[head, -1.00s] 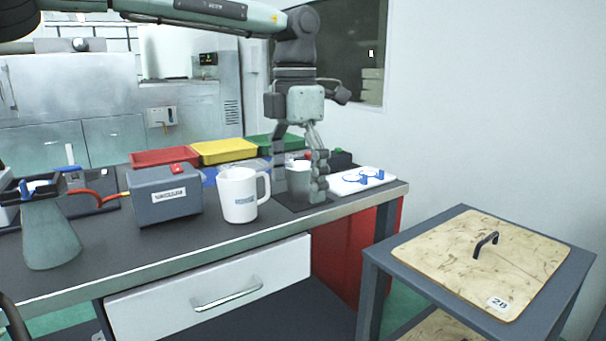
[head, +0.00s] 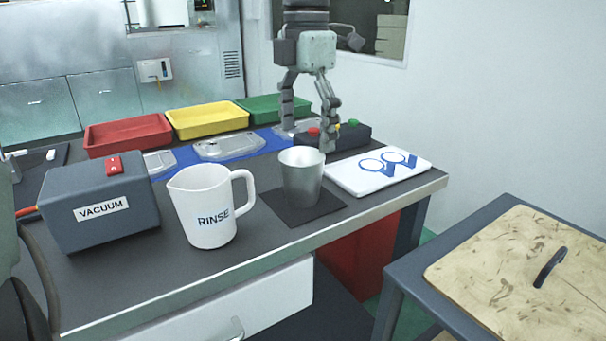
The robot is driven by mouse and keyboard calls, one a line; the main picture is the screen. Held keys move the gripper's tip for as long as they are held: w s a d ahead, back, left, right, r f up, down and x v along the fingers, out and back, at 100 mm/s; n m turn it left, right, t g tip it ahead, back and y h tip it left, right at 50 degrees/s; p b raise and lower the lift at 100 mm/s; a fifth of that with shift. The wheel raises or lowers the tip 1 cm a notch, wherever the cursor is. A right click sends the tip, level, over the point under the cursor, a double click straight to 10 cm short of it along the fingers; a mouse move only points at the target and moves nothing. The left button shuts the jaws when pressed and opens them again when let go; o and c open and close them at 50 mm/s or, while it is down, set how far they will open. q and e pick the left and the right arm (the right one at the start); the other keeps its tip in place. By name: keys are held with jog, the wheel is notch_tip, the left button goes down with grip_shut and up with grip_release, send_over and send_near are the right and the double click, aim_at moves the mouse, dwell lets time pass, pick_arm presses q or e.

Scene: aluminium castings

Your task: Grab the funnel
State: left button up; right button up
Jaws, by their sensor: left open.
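No funnel can be made out clearly in the head view now. A silver metal cup (head: 302,182), wide at the top, stands upright on a dark square mat (head: 332,204) near the bench's front edge. My left gripper (head: 309,140) points down with its fingers spread apart, just above and behind the cup's rim in the picture. Nothing shows between the fingers. Whether a fingertip touches the rim I cannot tell. My right gripper is not in view.
A white RINSE jug (head: 205,212) and a grey VACUUM box (head: 100,205) stand left of the cup. A white board with blue rings (head: 378,172) lies right. Red (head: 128,136), yellow (head: 207,120) and green (head: 272,107) trays stand behind. A side table (head: 455,243) is at right.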

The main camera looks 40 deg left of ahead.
aim_at(302, 167)
pick_arm(q)
jog(key=f, duration=0.5)
jog(key=shift+s+a+f+p, duration=0.25)
jog(key=shift+s+f+p, duration=0.05)
jog(key=shift+f+p, duration=0.1)
jog(key=shift+f, duration=0.5)
jog(key=shift+w, duration=0.1)
jog(key=c, duration=1.4)
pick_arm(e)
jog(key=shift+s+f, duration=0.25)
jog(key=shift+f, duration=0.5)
